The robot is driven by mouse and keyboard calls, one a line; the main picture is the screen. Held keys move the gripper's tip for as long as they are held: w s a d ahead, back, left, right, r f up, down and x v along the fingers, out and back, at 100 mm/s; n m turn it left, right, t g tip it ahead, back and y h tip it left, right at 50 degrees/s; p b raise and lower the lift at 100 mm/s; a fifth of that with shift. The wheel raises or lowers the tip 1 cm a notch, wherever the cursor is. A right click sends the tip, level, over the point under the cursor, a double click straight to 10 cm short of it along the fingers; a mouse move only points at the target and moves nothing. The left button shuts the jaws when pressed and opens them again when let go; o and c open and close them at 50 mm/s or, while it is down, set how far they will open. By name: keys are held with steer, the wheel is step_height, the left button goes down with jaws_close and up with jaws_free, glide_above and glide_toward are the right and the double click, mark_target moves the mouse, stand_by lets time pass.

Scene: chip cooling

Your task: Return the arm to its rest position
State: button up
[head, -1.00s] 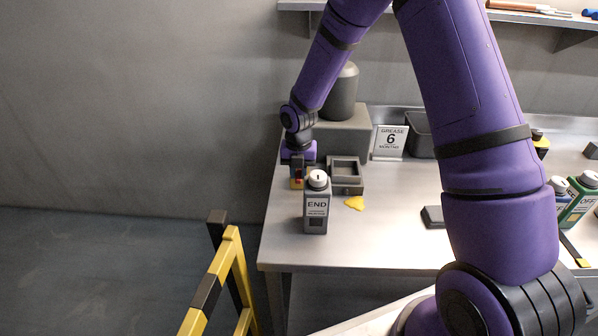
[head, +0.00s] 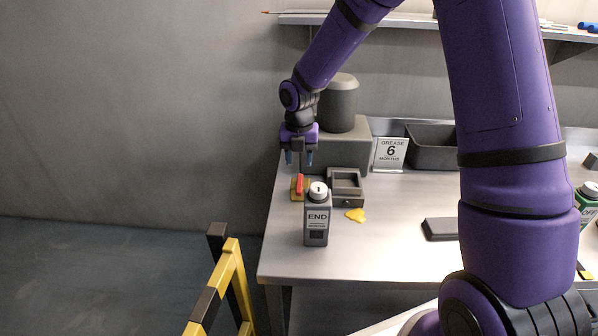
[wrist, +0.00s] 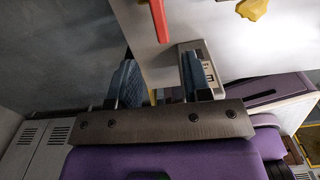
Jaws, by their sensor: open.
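My gripper (head: 299,158) is open and empty, pointing down above the left end of the steel table (head: 350,258). Its two blue-grey fingers also show apart in the wrist view (wrist: 158,78). Below it is a small yellow block with a red handle (head: 299,186); the red part shows in the wrist view (wrist: 158,18). My purple arm reaches from the right of the head view to the gripper.
A grey machine with a rounded top (head: 338,105) stands behind the gripper. A yellow-black barrier (head: 226,275) stands front left.

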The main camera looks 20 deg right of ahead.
steer(key=shift+r, duration=0.95)
steer(key=s+d+r+m+t+h, duration=0.1)
steer(key=s+d+r+m, duration=0.1)
steer(key=s+r+m, duration=0.6)
steer(key=s+d+r+m+t, duration=0.1)
steer(key=s+d+r+m, duration=0.2)
steer(key=s+r+m, duration=0.45)
steer(key=s+d+r+m+t, duration=0.1)
steer(key=s+r+m, duration=0.1)
steer(key=s+m, duration=0.3)
steer(key=s+r+m+t, duration=0.1)
steer(key=s+r+m, duration=0.2)
steer(key=s+m, duration=0.2)
steer(key=s+d+r+m+t+y, duration=0.1)
steer(key=s+r+m, duration=0.2)
steer(key=s+m, duration=0.3)
steer(key=shift+s+d, duration=0.3)
steer(key=shift+s, duration=0.4)
